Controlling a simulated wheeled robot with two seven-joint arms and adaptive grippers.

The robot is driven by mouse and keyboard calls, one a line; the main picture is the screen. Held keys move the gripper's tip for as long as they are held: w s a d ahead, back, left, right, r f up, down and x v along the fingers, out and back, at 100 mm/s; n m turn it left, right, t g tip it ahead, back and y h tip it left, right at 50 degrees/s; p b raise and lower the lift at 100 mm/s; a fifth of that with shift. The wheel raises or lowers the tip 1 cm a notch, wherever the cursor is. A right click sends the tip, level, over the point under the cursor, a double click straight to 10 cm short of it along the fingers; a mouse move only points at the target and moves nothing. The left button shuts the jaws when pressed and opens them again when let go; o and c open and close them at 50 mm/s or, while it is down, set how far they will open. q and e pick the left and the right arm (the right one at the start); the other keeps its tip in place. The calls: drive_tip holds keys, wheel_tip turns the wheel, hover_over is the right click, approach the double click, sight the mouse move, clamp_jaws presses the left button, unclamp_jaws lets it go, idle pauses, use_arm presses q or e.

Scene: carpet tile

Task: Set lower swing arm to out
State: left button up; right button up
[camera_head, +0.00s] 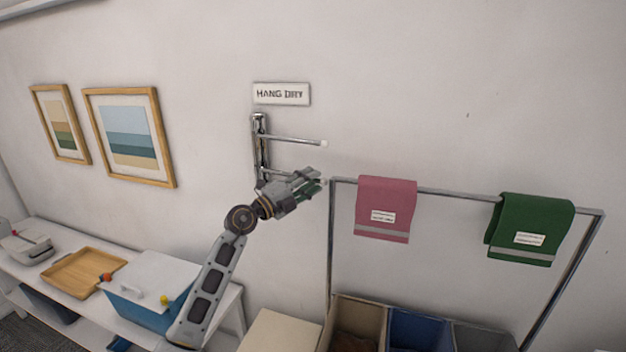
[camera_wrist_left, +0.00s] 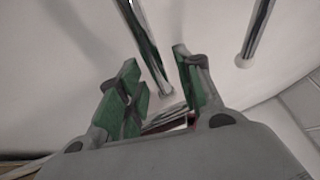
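A chrome wall bracket (camera_head: 261,150) with swing arms is mounted under the "HANG DRY" sign. The upper swing arm (camera_head: 290,139) points right and has a white tip. The lower swing arm is mostly hidden behind my left gripper (camera_head: 312,184), at the bracket's lower right. In the left wrist view my left gripper (camera_wrist_left: 160,92) has its green-padded fingers apart. A chrome rod (camera_wrist_left: 150,50) with a pale end shows in the gap between them; I cannot tell whether a finger touches it. A second rod (camera_wrist_left: 260,30) with a white tip is to the right. My right gripper is out of view.
A metal rail frame (camera_head: 450,192) to the right carries a pink towel (camera_head: 385,200) and a green towel (camera_head: 530,225), with bins below. A white shelf with a wooden tray (camera_head: 84,272) and a blue box (camera_head: 150,314) stands at left. Framed pictures hang above it.

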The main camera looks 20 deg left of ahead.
use_arm(q)
drive_tip(key=shift+x, duration=0.8)
clamp_jaws()
